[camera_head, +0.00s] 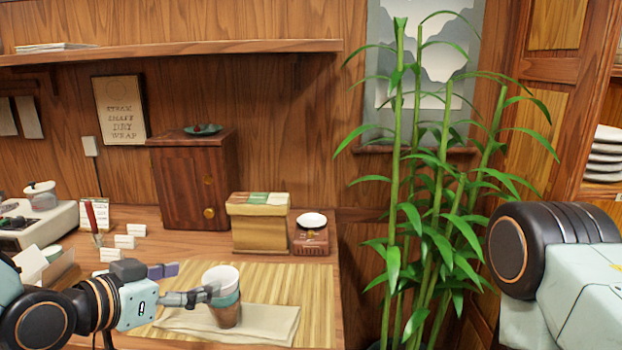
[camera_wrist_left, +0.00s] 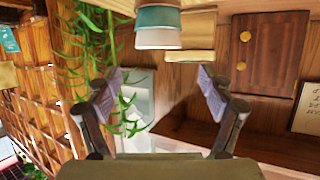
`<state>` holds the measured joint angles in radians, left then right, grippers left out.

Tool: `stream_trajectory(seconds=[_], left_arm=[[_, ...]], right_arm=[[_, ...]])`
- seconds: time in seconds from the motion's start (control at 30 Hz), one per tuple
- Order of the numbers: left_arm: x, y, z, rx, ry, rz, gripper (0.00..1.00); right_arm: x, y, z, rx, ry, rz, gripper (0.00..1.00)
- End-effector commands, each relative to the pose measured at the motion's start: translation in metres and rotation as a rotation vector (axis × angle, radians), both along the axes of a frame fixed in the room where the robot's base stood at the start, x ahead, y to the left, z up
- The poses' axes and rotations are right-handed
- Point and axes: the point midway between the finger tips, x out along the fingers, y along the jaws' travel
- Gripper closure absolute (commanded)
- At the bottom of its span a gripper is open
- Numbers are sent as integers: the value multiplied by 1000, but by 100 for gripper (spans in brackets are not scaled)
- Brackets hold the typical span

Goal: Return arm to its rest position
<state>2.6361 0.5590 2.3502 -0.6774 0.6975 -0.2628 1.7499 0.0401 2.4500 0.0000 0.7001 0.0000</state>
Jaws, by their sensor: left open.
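My left arm comes in from the lower left of the head view. Its gripper (camera_head: 188,281) is open and empty, just left of a banded white, teal and brown cup-like thing (camera_head: 229,314). One finger overlaps the cup's left side in the picture; I cannot tell whether it touches. In the left wrist view the two fingers of the gripper (camera_wrist_left: 158,88) are spread wide with nothing between them. The cup (camera_wrist_left: 158,18) shows upside down at the top edge, beyond the fingers. My right arm shows only as a link at the right edge; its gripper is out of view.
The cup stands on a folded pale cloth (camera_head: 274,322) over a slatted bamboo mat (camera_head: 300,278). Behind are a wooden cabinet (camera_head: 183,185), a yellowish box (camera_head: 258,232) and a small box with a white dish (camera_head: 311,220). A tall bamboo plant (camera_head: 395,190) stands right of the counter.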

Motion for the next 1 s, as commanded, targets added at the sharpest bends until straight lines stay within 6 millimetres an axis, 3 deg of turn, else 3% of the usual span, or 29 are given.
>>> stream_trajectory(seconds=[0.33, 1.0], left_arm=[[19, -11, -10, 3, -2, -2, 19], [21, -12, -9, -2, 0, 1, 19]], right_arm=[[0, 0, -20, 0, 0, 0, 100], [0, 0, -20, 0, 0, 0, 100]])
